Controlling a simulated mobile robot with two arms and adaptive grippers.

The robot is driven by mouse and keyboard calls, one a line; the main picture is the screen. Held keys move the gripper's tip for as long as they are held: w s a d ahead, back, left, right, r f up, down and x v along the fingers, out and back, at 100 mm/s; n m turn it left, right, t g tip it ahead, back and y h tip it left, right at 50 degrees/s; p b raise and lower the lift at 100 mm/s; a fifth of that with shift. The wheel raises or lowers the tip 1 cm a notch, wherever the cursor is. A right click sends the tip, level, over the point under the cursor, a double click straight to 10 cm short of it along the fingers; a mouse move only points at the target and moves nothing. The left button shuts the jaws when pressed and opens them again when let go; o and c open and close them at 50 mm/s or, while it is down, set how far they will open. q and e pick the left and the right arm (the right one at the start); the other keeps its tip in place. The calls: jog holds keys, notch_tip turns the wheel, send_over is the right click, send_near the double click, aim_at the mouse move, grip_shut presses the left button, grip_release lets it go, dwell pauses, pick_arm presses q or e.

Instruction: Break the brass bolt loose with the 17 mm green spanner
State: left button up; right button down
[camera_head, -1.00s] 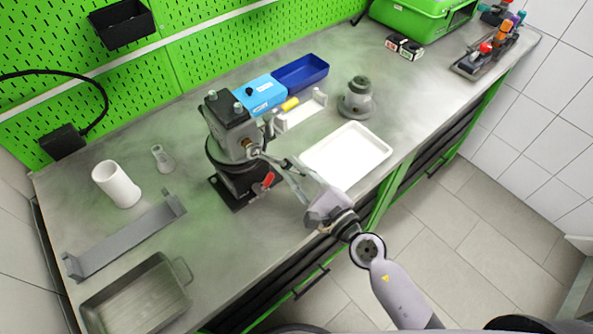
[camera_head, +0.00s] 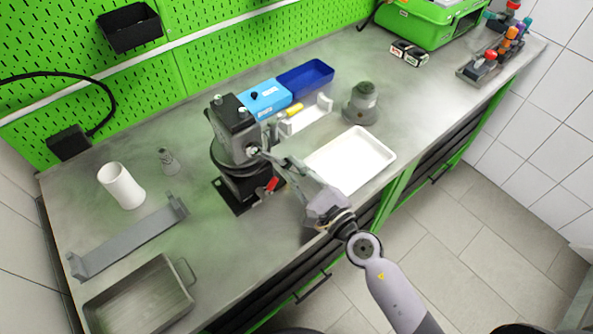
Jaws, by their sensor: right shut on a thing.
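The pump (camera_head: 232,133), a dark block on a black round body and base plate, stands mid-bench. The bolt area (camera_head: 253,151) is on its right-hand face, largely covered by a small grey shape; brass hardly shows now. My right gripper (camera_head: 274,157) reaches in from the lower right, its fingers close to that face. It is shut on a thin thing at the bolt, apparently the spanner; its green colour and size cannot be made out. Whether the spanner sits fully on the bolt is too small to tell. My left gripper is not in view.
A white tray (camera_head: 350,160) lies just right of my right arm. Behind are a light holder with a yellow-handled tool (camera_head: 292,110), a blue bin (camera_head: 305,75) and a grey round part (camera_head: 361,104). A red handle (camera_head: 271,184) sits low on the pump.

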jog(key=shift+s, duration=0.1)
jog(key=shift+v, duration=0.8)
jog(key=shift+r, duration=0.15)
